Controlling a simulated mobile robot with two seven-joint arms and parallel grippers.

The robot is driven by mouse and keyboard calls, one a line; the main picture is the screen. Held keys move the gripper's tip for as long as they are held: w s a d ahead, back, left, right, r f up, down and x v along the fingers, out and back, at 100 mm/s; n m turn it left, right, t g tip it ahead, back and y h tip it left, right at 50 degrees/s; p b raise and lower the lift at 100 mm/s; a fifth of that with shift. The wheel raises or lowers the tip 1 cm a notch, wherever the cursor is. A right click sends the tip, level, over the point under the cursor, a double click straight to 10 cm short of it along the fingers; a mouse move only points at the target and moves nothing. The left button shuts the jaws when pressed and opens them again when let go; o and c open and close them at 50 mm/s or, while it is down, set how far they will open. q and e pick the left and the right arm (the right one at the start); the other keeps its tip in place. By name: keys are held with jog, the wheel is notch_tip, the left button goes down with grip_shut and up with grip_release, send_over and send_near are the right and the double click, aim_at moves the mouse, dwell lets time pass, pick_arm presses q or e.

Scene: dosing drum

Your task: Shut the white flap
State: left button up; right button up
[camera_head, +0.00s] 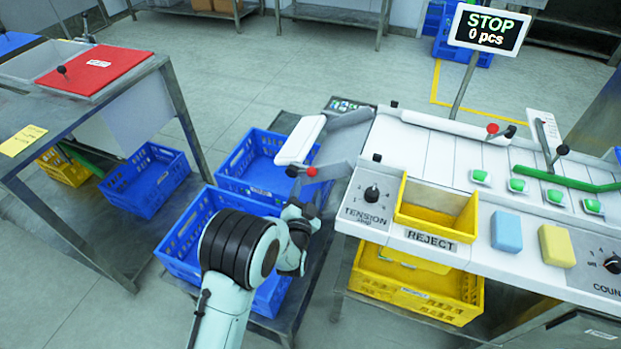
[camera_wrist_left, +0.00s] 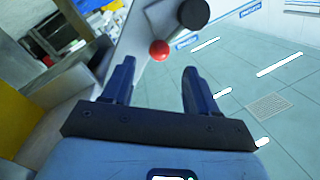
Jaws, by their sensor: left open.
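A white flap (camera_head: 300,140) stands tilted at the left end of the white conveyor machine, beside a grey chute (camera_head: 345,140). A lever with a red ball (camera_head: 311,172) and a black knob (camera_head: 292,171) is at its near end. My left gripper (camera_head: 304,207) is just below the red ball, nearer to me, its fingers partly hidden by my wrist. In the left wrist view the gripper (camera_wrist_left: 157,78) is open and empty. The red ball (camera_wrist_left: 160,50) shows just beyond the gap between its fingertips, with the black knob (camera_wrist_left: 192,13) behind. My right gripper is not in view.
Blue crates (camera_head: 190,240) stand on a low rack below my left arm. The machine carries a yellow reject bin (camera_head: 440,208), a tension dial (camera_head: 372,194), blue and yellow blocks (camera_head: 507,232) and a STOP display (camera_head: 489,29). A table with a red lid (camera_head: 95,70) stands left.

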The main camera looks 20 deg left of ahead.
aim_at(311, 176)
pick_arm(q)
jog(key=shift+x, duration=2.7)
grip_shut()
